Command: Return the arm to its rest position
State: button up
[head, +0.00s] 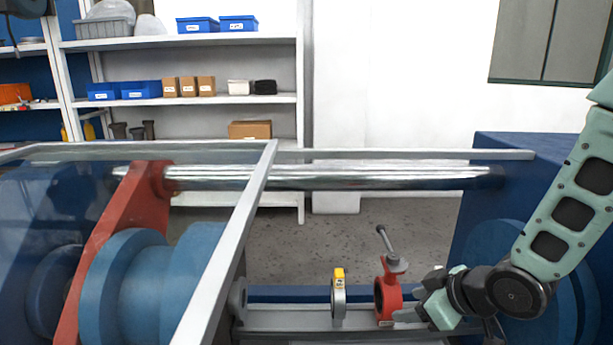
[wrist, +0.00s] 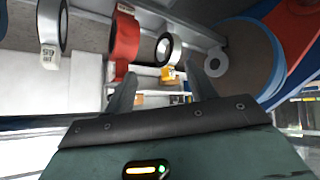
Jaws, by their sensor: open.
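My arm comes in from the right in the head view and bends down to my gripper (head: 408,314), low beside the red valve (head: 383,300). The red valve has a lever handle sticking up. In the wrist view my gripper (wrist: 163,90) has its two fingers apart with nothing held between them. The red valve (wrist: 125,40) shows beyond the fingers there. A grey ring valve with a yellow top (head: 339,300) stands left of the red one; it also shows in the wrist view (wrist: 177,50). A silver ring with a number label (wrist: 50,25) is at the wrist view's upper left.
A grey rail (head: 290,320) carries the valves. A blue machine block (head: 525,165) stands right, close behind my arm. A steel shaft (head: 330,177) crosses above, with a red bracket (head: 120,225) and a grey frame bar (head: 225,245) at left. Shelves (head: 190,42) stand behind.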

jog(key=s+a+r+g+h+p, duration=0.1)
jog(key=s+a+r+g, duration=0.1)
jog(key=s+r, duration=0.2)
jog(key=s+a+r+m+g+h+p, duration=0.1)
jog(key=s+r, duration=0.4)
jog(key=s, duration=0.6)
jog(key=s+a+r+g+h+p, duration=0.2)
jog(key=s+a+r+g+p, duration=0.1)
jog(key=s, duration=0.5)
notch_tip(320, 180, up, 2)
jog(key=shift+g, duration=0.6)
